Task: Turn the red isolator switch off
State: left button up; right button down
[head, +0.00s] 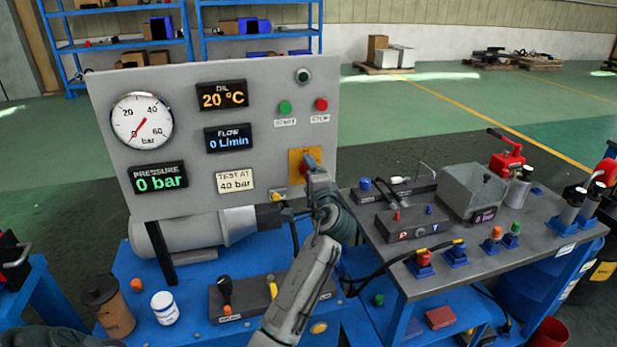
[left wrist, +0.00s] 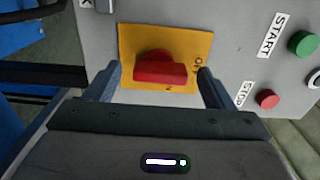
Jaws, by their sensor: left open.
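The red isolator switch (head: 309,160) sits on a yellow plate (head: 294,154) at the lower right of the grey panel, partly hidden by my left gripper (head: 316,172). In the left wrist view the red handle (left wrist: 160,71) lies across the picture between the fingertips of my left gripper (left wrist: 160,78). The fingers are open, one on each side of the handle, with a visible gap at each side. Letters that look like OFF show on the yellow plate near the right finger. My right gripper is not in view.
A green start button (head: 285,107) and a red stop button (head: 321,104) sit above the switch. A pressure gauge (head: 142,121) and displays fill the panel's left.

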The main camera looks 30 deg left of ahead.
pick_arm(q)
jog(key=b+v, duration=0.2)
jog(key=v, duration=0.8)
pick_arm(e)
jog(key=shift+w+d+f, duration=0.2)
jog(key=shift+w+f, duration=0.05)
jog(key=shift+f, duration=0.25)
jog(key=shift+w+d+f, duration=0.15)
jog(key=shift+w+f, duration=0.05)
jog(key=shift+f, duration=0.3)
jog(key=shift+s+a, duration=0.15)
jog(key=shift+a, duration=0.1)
